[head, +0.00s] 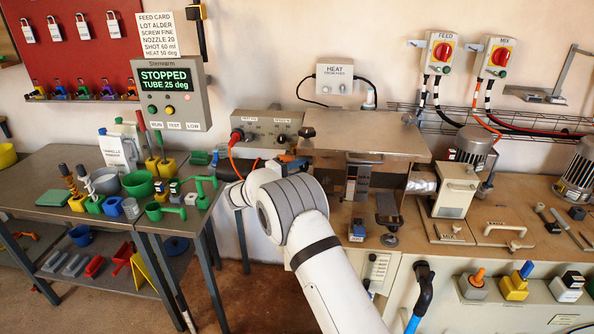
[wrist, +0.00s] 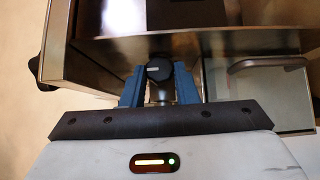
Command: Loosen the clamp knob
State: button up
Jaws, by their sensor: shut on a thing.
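The clamp knob (wrist: 158,70) is a round black knob with a light mark on its face, on a short metal stem at the lower edge of a metal housing. My gripper (wrist: 159,76) has its two blue fingers closed on the knob from both sides in the wrist view. In the head view my white arm reaches to the left end of the metal-topped machine (head: 365,143) and hides the knob and most of my gripper.
Another black knob (wrist: 34,66) sticks out at the housing's left edge. A metal handle (wrist: 258,64) is on the right. A grey control box (head: 262,124) stands behind my arm. The left workbench (head: 60,165) holds cups and tools. A screen (head: 166,80) reads STOPPED.

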jog(key=shift+d+f+n+t+h+b, duration=0.1)
jog(key=shift+f+n+t+h+b, duration=0.15)
jog(key=shift+n+t+b, duration=1.15)
jog(key=shift+d+f+n+t+h+b, duration=0.1)
jog(key=shift+f+n+t+h+b, duration=0.2)
jog(key=shift+n+b, duration=1.25)
jog(key=shift+f+n+t+h+b, duration=0.15)
jog(key=shift+n+t+b, duration=0.55)
jog(key=shift+b, duration=1.8)
jog(key=shift+t, duration=0.3)
jog(key=o, duration=1)
jog(key=shift+r, duration=0.1)
